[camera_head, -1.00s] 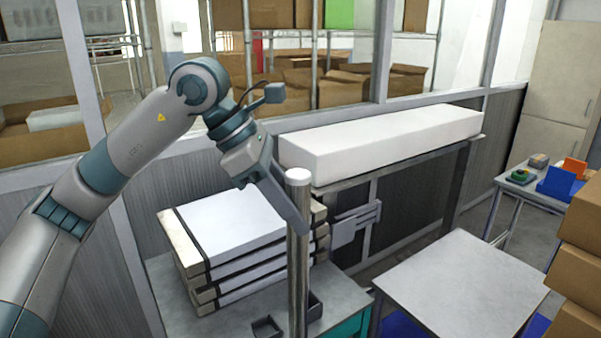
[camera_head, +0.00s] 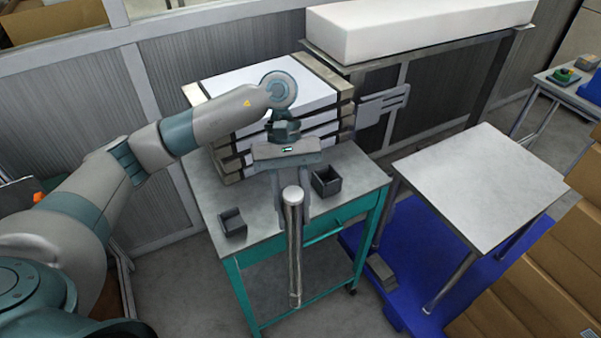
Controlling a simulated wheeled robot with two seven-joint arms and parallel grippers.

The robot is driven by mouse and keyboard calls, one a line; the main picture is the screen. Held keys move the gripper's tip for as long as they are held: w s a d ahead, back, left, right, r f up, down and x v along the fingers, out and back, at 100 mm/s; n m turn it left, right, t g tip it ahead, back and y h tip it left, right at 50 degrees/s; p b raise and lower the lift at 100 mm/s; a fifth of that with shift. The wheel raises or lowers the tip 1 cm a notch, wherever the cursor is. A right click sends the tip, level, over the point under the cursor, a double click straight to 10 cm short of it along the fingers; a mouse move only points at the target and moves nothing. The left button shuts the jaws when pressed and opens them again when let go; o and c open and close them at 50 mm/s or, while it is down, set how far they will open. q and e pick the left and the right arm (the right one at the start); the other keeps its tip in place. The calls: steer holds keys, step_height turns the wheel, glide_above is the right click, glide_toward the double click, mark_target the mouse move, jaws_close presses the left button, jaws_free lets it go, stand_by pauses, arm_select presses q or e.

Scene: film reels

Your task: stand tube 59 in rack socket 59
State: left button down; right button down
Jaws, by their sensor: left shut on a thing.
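My left gripper (camera_head: 292,210) points downward and is shut on a grey metal tube (camera_head: 295,255). The tube is upright, with a pale round top end between the fingers, and its lower end shows against the front of the teal cart. No number on it is legible. Two small dark open-topped square holders (camera_head: 233,222) and (camera_head: 327,181) stand on the cart top (camera_head: 262,200), one left and one right of the tube. They look like rack sockets, but I cannot read which is 59. The tube is apart from both in the picture. My right gripper is not in view.
A stack of white, black-banded packages (camera_head: 245,92) fills the back of the teal cart (camera_head: 240,285). A bare grey table (camera_head: 480,185) stands to the right above a blue base (camera_head: 400,255). Cardboard boxes (camera_head: 540,270) are at lower right. A long white block (camera_head: 420,25) lies behind.

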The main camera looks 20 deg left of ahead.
mark_target(287, 244)
arm_select(q)
steer(key=s+f+m+y, duration=0.1)
steer(key=f+m, duration=0.1)
steer(key=f, duration=0.2)
steer(key=s+f+m+y, duration=0.1)
steer(key=f+m, duration=0.1)
steer(key=f, duration=0.2)
steer(key=s+f+m+g+y, duration=0.1)
steer(key=f+m, duration=0.2)
steer(key=f, duration=0.1)
steer(key=shift+s+a+y, duration=0.25)
steer(key=shift+a+y, duration=0.15)
steer(key=shift+a, duration=0.1)
step_height(287, 244, down, 6)
steer(key=b, duration=0.6)
steer(key=shift+s+f, duration=0.1)
